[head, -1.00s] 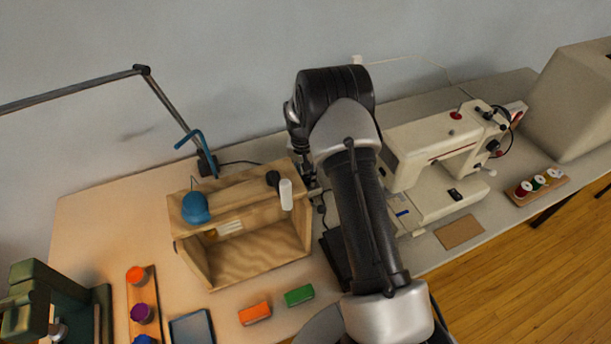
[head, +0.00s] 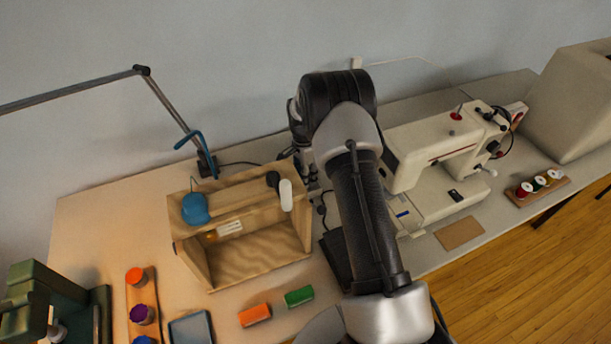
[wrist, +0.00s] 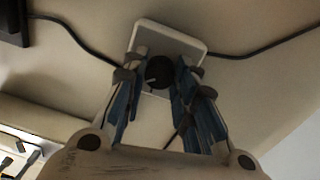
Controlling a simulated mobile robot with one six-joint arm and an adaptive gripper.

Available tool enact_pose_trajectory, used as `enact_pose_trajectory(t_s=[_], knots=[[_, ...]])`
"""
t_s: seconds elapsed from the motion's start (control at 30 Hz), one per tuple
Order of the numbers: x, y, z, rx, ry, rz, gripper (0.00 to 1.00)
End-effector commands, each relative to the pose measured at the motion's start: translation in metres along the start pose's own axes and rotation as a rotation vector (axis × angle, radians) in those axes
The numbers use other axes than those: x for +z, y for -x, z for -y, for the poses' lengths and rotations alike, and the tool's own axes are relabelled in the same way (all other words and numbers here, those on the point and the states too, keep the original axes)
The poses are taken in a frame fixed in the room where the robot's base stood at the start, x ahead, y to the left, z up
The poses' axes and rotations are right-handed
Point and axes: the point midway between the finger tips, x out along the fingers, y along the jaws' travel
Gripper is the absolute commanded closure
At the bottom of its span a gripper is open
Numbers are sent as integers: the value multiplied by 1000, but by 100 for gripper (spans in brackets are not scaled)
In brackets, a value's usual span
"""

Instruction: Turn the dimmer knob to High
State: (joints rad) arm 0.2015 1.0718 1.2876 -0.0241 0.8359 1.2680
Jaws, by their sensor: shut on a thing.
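In the wrist view, the dark round dimmer knob (wrist: 159,70) sits on a pale square plate (wrist: 190,43). A small light mark shows on the knob's lower left side. My gripper (wrist: 156,80) has its blue-padded fingers on either side of the knob and is shut on it. No High label can be read in this view. In the head view, my arm hides the gripper, the knob and the plate.
Dark cords (wrist: 265,48) run from both sides of the plate. In the head view, a wooden shelf box (head: 255,258) stands left of my arm and a sewing machine (head: 425,150) stands close on its right. Orange and green blocks lie in front.

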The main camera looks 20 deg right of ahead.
Motion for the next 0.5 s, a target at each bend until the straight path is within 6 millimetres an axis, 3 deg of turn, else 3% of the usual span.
enact_pose_trajectory(t_s=[0.5], knots=[[-1, 0, 0, -1, -467, 27, 98]])
